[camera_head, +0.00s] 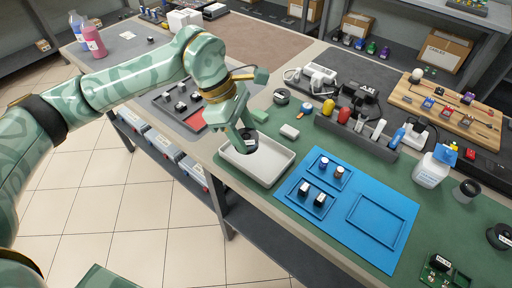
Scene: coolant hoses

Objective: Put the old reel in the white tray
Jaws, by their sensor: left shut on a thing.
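The white tray (264,177) lies on the green mat near the table's front edge. My left gripper (246,138) points down over the back left part of the tray. It is shut on a dark reel (248,146) with a small pale label, which I take to be the old reel. The fingers partly hide the reel. I cannot tell whether its lower side touches the tray floor. The rest of the tray looks empty. My right gripper is not in view.
A blue mat (405,204) with several small parts lies right of the tray. A dark tray (166,101) with parts lies to the left.

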